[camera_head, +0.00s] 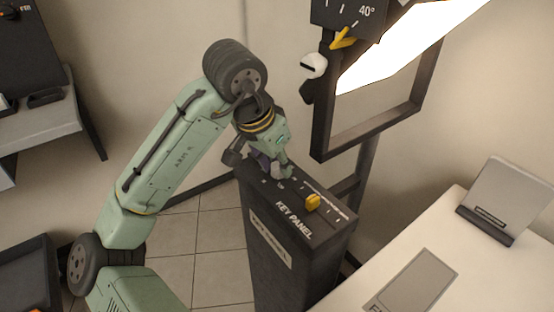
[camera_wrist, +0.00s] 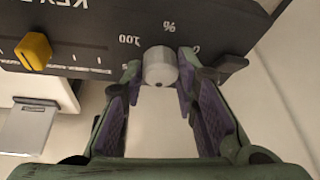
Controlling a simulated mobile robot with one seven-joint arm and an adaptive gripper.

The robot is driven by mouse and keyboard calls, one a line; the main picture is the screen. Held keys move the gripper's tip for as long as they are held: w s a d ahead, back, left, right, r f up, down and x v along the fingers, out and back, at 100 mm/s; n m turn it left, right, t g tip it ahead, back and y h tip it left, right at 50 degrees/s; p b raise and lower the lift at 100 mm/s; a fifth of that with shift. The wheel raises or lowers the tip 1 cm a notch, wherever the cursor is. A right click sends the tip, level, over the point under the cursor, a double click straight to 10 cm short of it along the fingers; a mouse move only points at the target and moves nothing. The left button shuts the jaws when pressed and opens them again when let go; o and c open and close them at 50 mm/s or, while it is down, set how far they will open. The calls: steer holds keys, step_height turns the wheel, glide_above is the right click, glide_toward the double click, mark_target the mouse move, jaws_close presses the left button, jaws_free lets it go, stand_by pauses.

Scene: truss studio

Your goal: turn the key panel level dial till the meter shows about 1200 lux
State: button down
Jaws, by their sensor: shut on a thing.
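The key panel (camera_head: 262,215) is a dark upright box with "KEY PANEL" printed on its sloping top. The level dial (camera_wrist: 160,66) is a pale grey round knob beside the "100" and "%" marks in the wrist view. My gripper (camera_wrist: 160,75) is shut on this dial, with a purple-padded finger on each side. In the head view my gripper (camera_head: 283,168) is at the far end of the panel top and mostly hides the dial. A yellow knob (camera_head: 313,202) with its own scale is nearer; it also shows in the wrist view (camera_wrist: 33,50). No lux reading is legible.
A glowing light panel (camera_head: 400,50) in a dark frame stands behind the key panel, with a 40° tilt scale and yellow pointer (camera_head: 343,38). A white table (camera_head: 375,285) at right holds a grey tilted plate (camera_head: 515,190) and a flat grey pad (camera_head: 418,282).

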steer(key=m+g+p, duration=0.1)
steer(key=m, duration=0.2)
steer(key=m+g+h+p, duration=0.1)
steer(key=m+p, duration=0.1)
steer(key=m, duration=0.1)
steer(key=shift+w+a+r+h, duration=0.1)
steer(key=shift+w+r+h, duration=0.05)
steer(key=shift+h, duration=0.15)
steer(key=shift+w+m+g+p, duration=0.1)
steer(key=shift+m+g+p, duration=0.55)
steer(key=shift+m, duration=1.55)
steer(key=c, duration=1.3)
jaws_free()
steer(key=v, duration=1.2)
steer(key=shift+w+a, duration=0.1)
steer(key=shift+w, duration=0.1)
